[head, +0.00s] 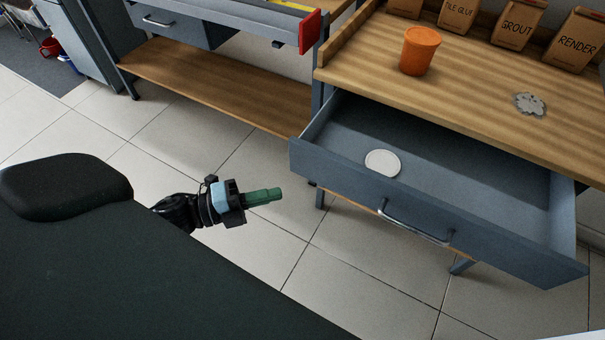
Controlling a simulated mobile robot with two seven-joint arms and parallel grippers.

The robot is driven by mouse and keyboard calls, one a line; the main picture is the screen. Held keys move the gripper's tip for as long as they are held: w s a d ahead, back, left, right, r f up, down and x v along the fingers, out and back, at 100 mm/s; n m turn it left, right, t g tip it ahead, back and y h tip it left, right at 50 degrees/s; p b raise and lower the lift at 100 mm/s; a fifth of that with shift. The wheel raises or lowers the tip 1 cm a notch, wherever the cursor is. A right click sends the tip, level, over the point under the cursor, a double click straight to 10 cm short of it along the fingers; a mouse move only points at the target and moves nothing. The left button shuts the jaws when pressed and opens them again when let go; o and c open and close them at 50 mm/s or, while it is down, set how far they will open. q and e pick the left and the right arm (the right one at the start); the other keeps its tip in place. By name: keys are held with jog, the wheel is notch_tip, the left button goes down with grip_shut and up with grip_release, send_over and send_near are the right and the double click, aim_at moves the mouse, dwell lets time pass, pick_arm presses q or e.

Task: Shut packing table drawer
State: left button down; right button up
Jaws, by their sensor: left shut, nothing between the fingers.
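The packing table (470,75) has a wooden top and stands at the right. Its grey-blue drawer (330,166) is pulled well out. The drawer has a metal bar handle (415,222) on its front. A round white disc (382,163) lies inside, near the front panel. My left gripper (272,195) is shut and empty, with green fingers pointing right. In the picture it is left of the drawer front and apart from the handle. My right gripper is not in view.
On the tabletop are an orange cup (419,52), a grey splat-shaped piece (529,104) and several brown bags (516,24). A second bench (215,80) with a closed-looking drawer and low shelf stands at the back left. Tiled floor (285,245) is clear around my gripper.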

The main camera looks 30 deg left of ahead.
aim_at(320, 172)
pick_arm(q)
jog(key=shift+w+d, duration=0.65)
jog(key=shift+w, duration=0.65)
jog(key=shift+w+d, duration=0.65)
jog(key=shift+w, duration=0.7)
jog(key=shift+w+d, duration=0.65)
jog(key=shift+w, duration=0.65)
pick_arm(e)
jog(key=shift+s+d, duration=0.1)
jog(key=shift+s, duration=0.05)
pick_arm(q)
jog(key=shift+w, duration=0.1)
